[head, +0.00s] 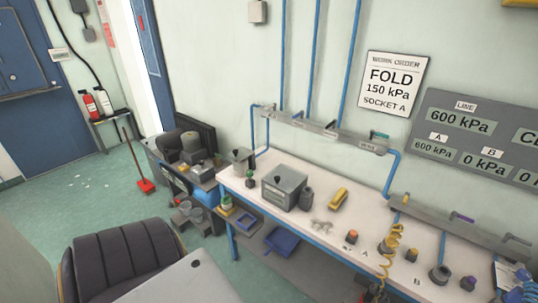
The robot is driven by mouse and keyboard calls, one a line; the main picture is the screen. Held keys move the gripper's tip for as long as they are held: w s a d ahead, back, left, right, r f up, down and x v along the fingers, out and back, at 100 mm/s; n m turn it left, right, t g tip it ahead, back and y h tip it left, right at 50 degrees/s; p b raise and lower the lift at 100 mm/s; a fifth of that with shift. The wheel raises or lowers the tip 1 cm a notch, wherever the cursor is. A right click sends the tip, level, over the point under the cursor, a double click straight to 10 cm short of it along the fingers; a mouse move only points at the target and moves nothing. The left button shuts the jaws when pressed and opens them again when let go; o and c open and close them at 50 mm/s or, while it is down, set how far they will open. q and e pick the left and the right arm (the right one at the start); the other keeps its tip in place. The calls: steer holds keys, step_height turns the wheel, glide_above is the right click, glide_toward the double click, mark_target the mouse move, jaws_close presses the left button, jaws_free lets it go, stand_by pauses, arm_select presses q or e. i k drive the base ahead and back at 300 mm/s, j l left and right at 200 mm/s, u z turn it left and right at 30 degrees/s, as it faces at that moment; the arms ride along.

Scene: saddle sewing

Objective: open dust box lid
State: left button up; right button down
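A grey metal box (290,198) stands on the left part of the white workbench (320,186). It has a flat lid with a small dark knob and a pale label on its front, too small to read. The lid looks closed. A smaller grey container (239,156) with a dark knob stands behind it to the left. I cannot tell from the writing which of the two is the dust box. Neither of my grippers shows in the head view.
A dark grey bottle (306,199) stands against the box's right side, with a yellow tool (338,199) farther right. A yellow coiled hose (391,238) hangs at the bench front. A dark ribbed seat (112,262) fills the lower left. Green floor (60,190) is open at left.

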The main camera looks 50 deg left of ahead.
mark_target(277, 179)
steer(key=u, duration=1.4)
